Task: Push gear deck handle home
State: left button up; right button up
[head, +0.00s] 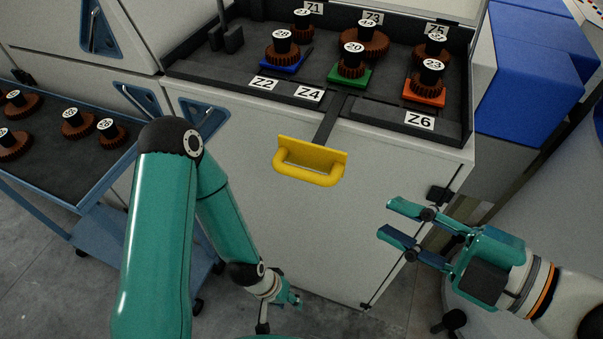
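The yellow gear deck handle (310,163) sits on the front of the white cabinet, on a dark bar that comes out from the gear deck (330,122). My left gripper (294,300) hangs low in front of the cabinet, below the handle. It is small and partly turned away, so its fingers are hard to make out.
A blue cart (62,180) with several more gears stands at the left. The white cabinet front (240,170) has blue recessed latches at its left. Blue boxes (520,75) stand at the right. The space in front of the handle is clear.

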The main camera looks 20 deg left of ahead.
aim_at(317, 180)
jog(key=b+x, duration=0.3)
jog(key=x, duration=1.2)
jog(key=shift+f, duration=0.15)
jog(key=shift+w+a+f, duration=0.1)
jog(key=shift+w+a, duration=0.2)
jog(key=shift+a, duration=0.35)
jog(key=shift+c, duration=0.4)
grip_shut()
